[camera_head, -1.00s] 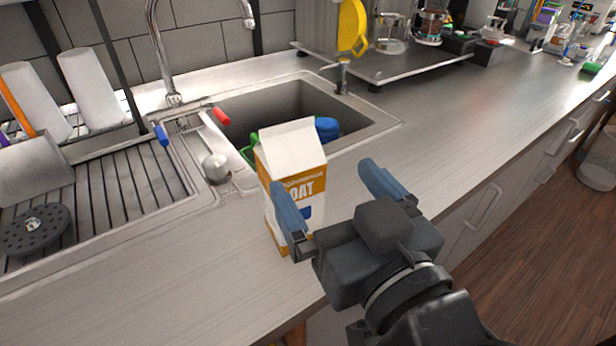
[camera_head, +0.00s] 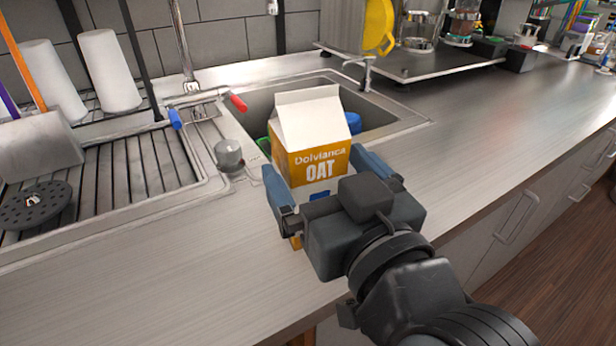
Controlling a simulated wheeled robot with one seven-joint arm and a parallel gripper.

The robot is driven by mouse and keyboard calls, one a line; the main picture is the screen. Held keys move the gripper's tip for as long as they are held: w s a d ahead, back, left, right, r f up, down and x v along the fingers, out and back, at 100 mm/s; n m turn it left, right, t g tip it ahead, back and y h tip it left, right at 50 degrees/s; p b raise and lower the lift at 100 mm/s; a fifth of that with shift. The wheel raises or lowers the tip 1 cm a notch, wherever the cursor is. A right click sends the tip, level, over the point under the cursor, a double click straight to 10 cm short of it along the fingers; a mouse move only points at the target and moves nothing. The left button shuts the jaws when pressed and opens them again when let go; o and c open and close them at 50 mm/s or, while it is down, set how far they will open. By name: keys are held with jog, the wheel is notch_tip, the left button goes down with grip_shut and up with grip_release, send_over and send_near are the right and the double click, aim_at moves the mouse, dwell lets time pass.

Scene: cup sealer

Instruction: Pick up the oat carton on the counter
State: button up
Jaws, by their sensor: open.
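The oat carton (camera_head: 313,140) is white and orange with "OAT" lettering and a gabled top. It stands upright on the counter in front of the sink. My gripper (camera_head: 318,178) is open, with one blue finger at the carton's left side and the other at its right side. The carton is between the fingers. I cannot tell whether either finger touches it. The gripper body hides most of the carton's lower part.
The sink (camera_head: 385,125) is directly behind the carton, with blue and green items partly hidden inside. A ribbed drainboard (camera_head: 130,175) lies to the left. The grey counter (camera_head: 480,125) is clear to the right.

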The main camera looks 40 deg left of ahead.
jog(key=p+x, duration=0.1)
jog(key=x, duration=0.4)
jog(key=shift+a+r, duration=0.1)
jog(key=shift+a, duration=0.05)
jog(key=c, duration=1.8)
jog(key=shift+r, duration=0.15)
jog(key=shift+c, duration=0.3)
